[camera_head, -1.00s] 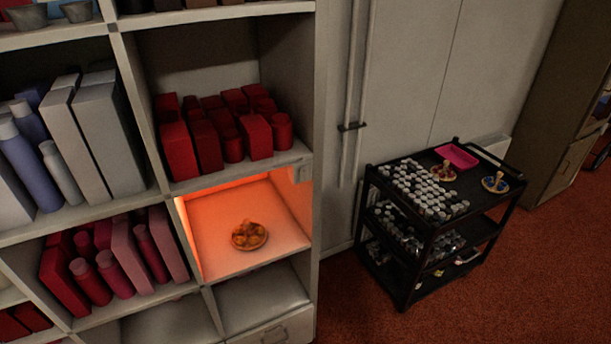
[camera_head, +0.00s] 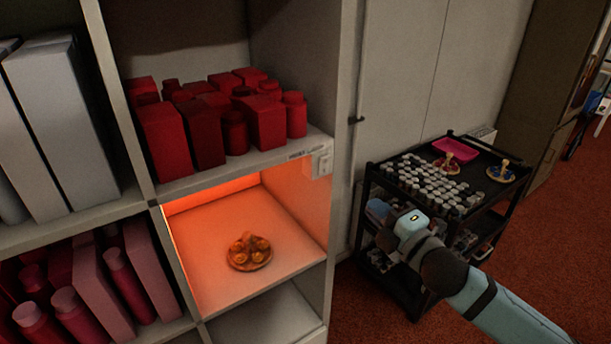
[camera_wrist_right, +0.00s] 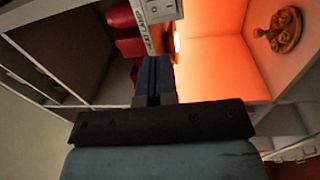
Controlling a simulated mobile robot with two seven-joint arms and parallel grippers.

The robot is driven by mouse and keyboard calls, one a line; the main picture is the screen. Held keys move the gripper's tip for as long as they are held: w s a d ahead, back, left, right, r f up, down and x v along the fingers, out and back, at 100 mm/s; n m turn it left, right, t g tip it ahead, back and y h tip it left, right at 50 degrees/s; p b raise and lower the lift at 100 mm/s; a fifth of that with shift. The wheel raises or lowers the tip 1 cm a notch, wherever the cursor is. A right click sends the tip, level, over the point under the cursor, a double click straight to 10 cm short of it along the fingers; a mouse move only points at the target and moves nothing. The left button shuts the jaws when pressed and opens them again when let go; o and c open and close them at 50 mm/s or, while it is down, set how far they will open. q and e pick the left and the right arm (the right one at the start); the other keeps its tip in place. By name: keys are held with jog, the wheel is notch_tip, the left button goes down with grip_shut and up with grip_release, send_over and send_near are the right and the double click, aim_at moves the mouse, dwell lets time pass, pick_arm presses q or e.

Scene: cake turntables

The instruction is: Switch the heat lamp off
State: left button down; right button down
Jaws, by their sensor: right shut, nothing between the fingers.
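The heat lamp compartment (camera_head: 210,225) glows orange, so the lamp is lit; the lamp itself is hidden under the shelf above. My right gripper (camera_wrist_right: 153,66) is shut and empty. It points toward the shelf, below the switch and apart from it in the wrist view. In the head view my right arm (camera_head: 412,232) is in front of the cart. My left gripper is not in view.
Red boxes and bottles (camera_head: 205,122) fill the shelf above the lit compartment.

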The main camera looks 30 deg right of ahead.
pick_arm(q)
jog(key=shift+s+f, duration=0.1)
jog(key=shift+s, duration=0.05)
pick_arm(e)
jog(key=shift+r, duration=0.4)
jog(key=p, duration=0.2)
send_near(327, 161)
jog(key=w, duration=0.4)
jog(key=w+r, duration=0.1)
jog(key=w, duration=0.1)
jog(key=shift+w+a, duration=0.15)
jog(key=shift+a, duration=0.1)
jog(key=shift+w+f, duration=0.1)
jog(key=shift+w, duration=0.5)
pick_arm(q)
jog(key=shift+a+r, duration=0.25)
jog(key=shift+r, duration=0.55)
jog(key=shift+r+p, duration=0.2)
jog(key=shift+p, duration=0.15)
